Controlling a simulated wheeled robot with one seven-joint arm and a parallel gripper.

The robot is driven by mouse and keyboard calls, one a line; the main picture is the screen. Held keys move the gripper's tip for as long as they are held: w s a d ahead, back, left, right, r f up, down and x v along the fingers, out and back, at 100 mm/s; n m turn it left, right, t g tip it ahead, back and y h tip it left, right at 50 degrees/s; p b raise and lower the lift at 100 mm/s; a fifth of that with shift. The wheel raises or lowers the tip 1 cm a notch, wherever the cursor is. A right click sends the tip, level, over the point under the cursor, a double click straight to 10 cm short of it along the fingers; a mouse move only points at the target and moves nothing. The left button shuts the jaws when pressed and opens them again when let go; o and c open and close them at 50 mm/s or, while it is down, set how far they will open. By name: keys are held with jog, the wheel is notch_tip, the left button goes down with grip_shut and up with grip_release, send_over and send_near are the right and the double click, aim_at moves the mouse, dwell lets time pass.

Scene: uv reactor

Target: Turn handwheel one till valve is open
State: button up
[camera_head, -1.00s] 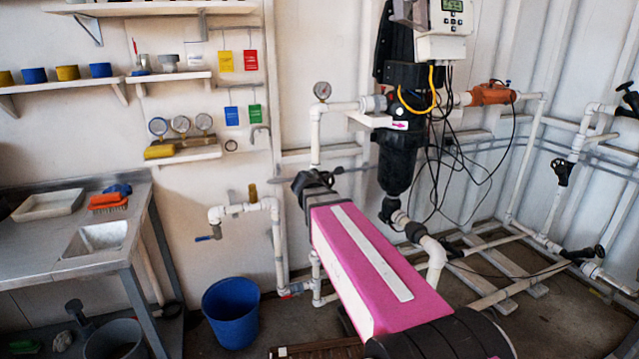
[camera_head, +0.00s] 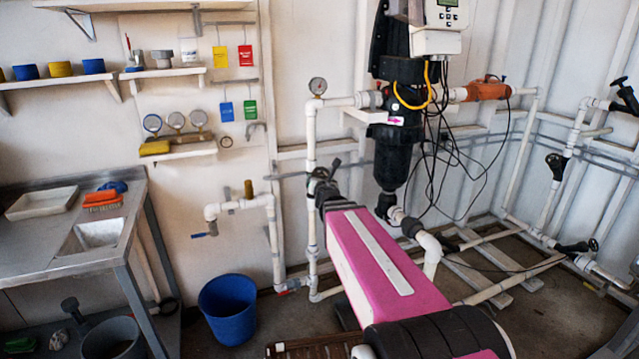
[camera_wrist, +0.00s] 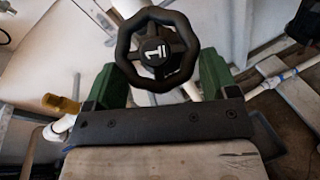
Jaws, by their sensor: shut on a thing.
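Handwheel one (camera_wrist: 155,50) is a black, scalloped wheel with a white "1" on its hub, large in the wrist view. My gripper (camera_wrist: 158,80) has a green finger on each side of the wheel and is shut on it. The wheel's lower rim lies between the fingers, in front of the dark palm plate. In the head view, my gripper (camera_head: 326,188) is at the far end of my pink arm, at the white vertical pipe below the gauge. The wheel is small and dark there, and the valve behind it is mostly hidden.
A pressure gauge (camera_head: 317,86) tops the white pipe. A black filter housing (camera_head: 398,155) with hanging cables stands close right of my gripper. A blue bucket (camera_head: 228,310) is on the floor at left, beside a steel sink bench (camera_head: 75,250). Other pipes and valves run along the right wall.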

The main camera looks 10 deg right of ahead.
aim_at(324, 169)
jog(key=shift+d+n+y, duration=0.2)
jog(key=shift+n+y, duration=0.35)
jog(key=shift+n, duration=0.35)
jog(key=shift+d+n+y, duration=0.15)
jog(key=shift+n+y, duration=0.4)
jog(key=shift+n, duration=0.35)
